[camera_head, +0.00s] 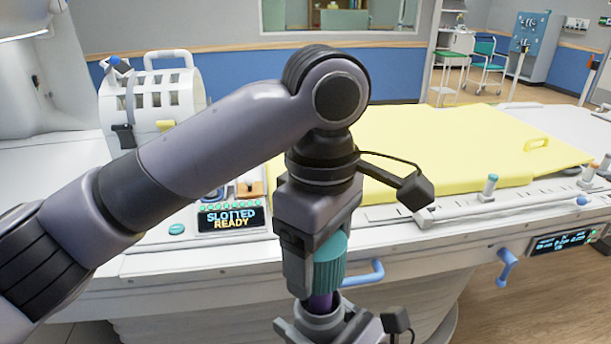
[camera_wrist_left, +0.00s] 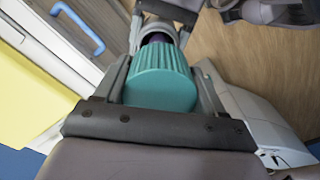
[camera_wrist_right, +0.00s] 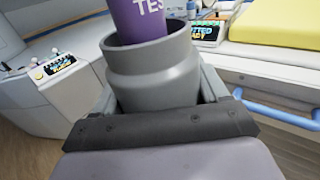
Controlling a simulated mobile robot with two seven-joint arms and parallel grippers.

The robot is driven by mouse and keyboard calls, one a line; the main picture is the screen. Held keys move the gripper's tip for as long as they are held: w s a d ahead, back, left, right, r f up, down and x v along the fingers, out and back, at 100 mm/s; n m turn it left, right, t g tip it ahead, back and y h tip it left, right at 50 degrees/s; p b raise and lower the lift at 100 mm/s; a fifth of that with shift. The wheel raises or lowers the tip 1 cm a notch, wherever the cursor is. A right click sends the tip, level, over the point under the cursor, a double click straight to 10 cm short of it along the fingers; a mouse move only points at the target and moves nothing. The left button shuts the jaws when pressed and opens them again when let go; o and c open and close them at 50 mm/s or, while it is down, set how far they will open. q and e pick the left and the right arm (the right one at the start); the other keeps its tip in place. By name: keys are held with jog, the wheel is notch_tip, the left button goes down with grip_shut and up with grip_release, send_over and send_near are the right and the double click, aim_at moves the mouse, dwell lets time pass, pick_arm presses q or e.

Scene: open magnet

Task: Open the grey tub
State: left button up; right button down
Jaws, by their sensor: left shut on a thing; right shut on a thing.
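The grey tub (camera_head: 320,318) is upright low in the head view, below my left gripper. In the right wrist view the tub (camera_wrist_right: 152,78) has an open round mouth, and my right gripper (camera_head: 327,327) is shut on its sides. A purple cylinder (camera_wrist_right: 150,22) with white letters stands up out of the mouth. A teal ribbed cap (camera_head: 331,264) is above it, apart from the tub's rim. My left gripper (camera_head: 316,258) is shut on the cap, which also shows in the left wrist view (camera_wrist_left: 162,78). The purple part (camera_head: 320,302) shows between cap and tub.
A white bench with a yellow pad (camera_head: 440,150) is behind the grippers. Blue handles (camera_head: 364,274) stick out from its front. A lit display (camera_head: 230,218) and a slotted white housing (camera_head: 165,98) are at left. Wooden floor lies at lower right.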

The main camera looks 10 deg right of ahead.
pick_arm(q)
jog(key=w+a+f+m, duration=0.2)
jog(key=a+f+m, duration=0.2)
jog(key=a, duration=1)
jog(key=w+a+f+m, duration=0.1)
jog(key=a+f+m, duration=0.4)
jog(key=a+f, duration=0.5)
jog(key=a, duration=0.4)
jog(key=shift+w+f, duration=0.25)
jog(key=shift+w, duration=0.1)
